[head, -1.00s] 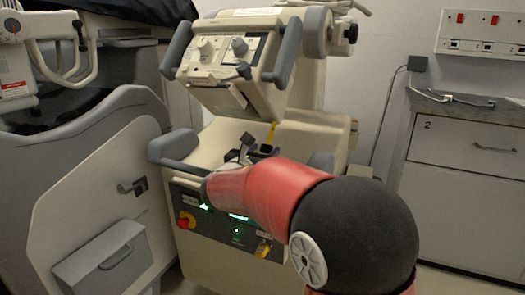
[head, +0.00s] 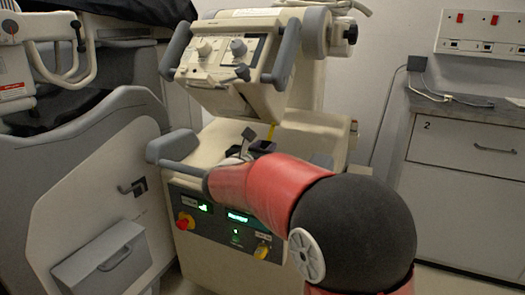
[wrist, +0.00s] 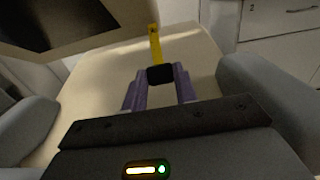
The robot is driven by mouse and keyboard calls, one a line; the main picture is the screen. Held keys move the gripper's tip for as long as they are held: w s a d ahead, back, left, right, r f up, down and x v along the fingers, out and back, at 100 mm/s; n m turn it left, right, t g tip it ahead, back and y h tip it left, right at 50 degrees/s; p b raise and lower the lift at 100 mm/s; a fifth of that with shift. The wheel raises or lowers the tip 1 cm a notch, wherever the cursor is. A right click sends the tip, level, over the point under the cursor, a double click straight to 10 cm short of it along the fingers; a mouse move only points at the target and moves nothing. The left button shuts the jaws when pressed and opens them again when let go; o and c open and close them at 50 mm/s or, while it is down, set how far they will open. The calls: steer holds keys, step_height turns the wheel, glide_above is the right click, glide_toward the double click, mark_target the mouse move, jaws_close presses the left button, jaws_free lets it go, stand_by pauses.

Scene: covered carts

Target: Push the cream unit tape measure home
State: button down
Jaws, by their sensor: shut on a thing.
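The cream unit (head: 315,150) stands upright in the middle of the head view, with a sloped control panel above a flat deck. Its tape measure shows as a thin yellow strip (wrist: 155,42) in the wrist view, running over the cream deck to a black block (wrist: 160,74). The yellow strip also shows in the head view (head: 270,132). My gripper (wrist: 160,80) has its purple fingers on either side of the black block and is shut on it. In the head view my gripper (head: 262,147) is partly hidden behind my red wrist. The tape's far end is small and unclear.
Grey handles (head: 178,146) flank the deck, and the control panel overhangs it. A red knob (head: 184,222) and a yellow one sit on the front panel below. A grey covered cart (head: 95,175) is close at left; white drawers (head: 465,150) stand at right.

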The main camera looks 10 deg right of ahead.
steer(key=shift+w+d+r, duration=0.4)
steer(key=shift+w+r, duration=0.2)
steer(key=shift+r, duration=0.25)
steer(key=c, duration=1.1)
jaws_free()
steer(key=shift+f, duration=0.1)
steer(key=shift+s, duration=0.1)
steer(key=v, duration=0.8)
steer(key=shift+b, duration=0.35)
